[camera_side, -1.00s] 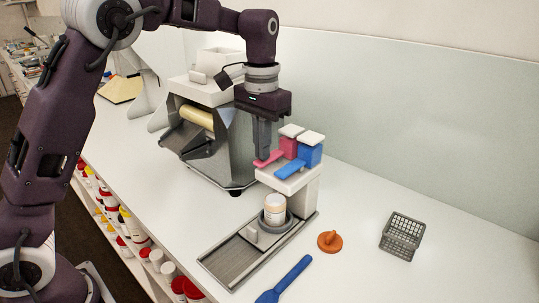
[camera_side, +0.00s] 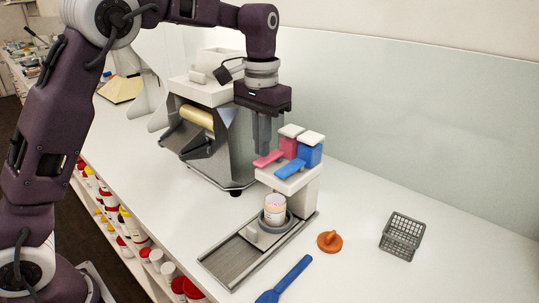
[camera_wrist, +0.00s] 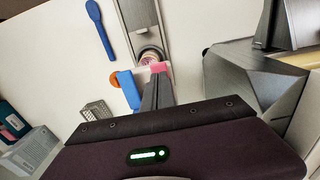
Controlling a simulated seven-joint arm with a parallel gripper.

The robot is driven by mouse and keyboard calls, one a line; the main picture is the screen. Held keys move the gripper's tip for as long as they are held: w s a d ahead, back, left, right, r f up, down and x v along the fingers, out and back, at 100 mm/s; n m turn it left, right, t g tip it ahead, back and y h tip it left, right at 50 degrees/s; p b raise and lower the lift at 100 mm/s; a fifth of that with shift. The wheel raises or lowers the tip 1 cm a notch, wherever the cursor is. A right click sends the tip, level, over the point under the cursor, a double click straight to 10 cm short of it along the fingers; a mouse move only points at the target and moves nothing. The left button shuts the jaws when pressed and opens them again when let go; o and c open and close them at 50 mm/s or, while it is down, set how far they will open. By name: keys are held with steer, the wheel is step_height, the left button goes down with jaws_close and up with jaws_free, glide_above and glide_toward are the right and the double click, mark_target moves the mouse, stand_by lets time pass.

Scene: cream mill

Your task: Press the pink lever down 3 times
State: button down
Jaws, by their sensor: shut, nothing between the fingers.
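The pink lever (camera_side: 267,160) sticks out from the front of the white dispenser head, beside the blue lever (camera_side: 290,169). My gripper (camera_side: 263,152) points straight down, shut and empty, with its tips just above the pink lever. In the wrist view my gripper (camera_wrist: 157,88) hides part of the pink lever (camera_wrist: 158,67), whose end shows past the tips. A small jar (camera_side: 275,206) stands upright in a round holder under the levers. Pinkish contents show in the jar in the wrist view (camera_wrist: 149,58).
A grey roller mill (camera_side: 215,150) stands close behind and left of the dispenser. A grooved tray (camera_side: 232,262) extends in front of the jar. A blue spatula (camera_side: 287,279), an orange lid (camera_side: 330,241) and a grey basket (camera_side: 402,236) lie to the right, with clear counter around them.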

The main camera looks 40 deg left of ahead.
mark_target(262, 160)
steer(key=shift+r, duration=2.5)
steer(key=shift+r, duration=0.1)
steer(key=shift+f, duration=2.45)
steer(key=shift+f, duration=1.2)
steer(key=shift+r, duration=3.55)
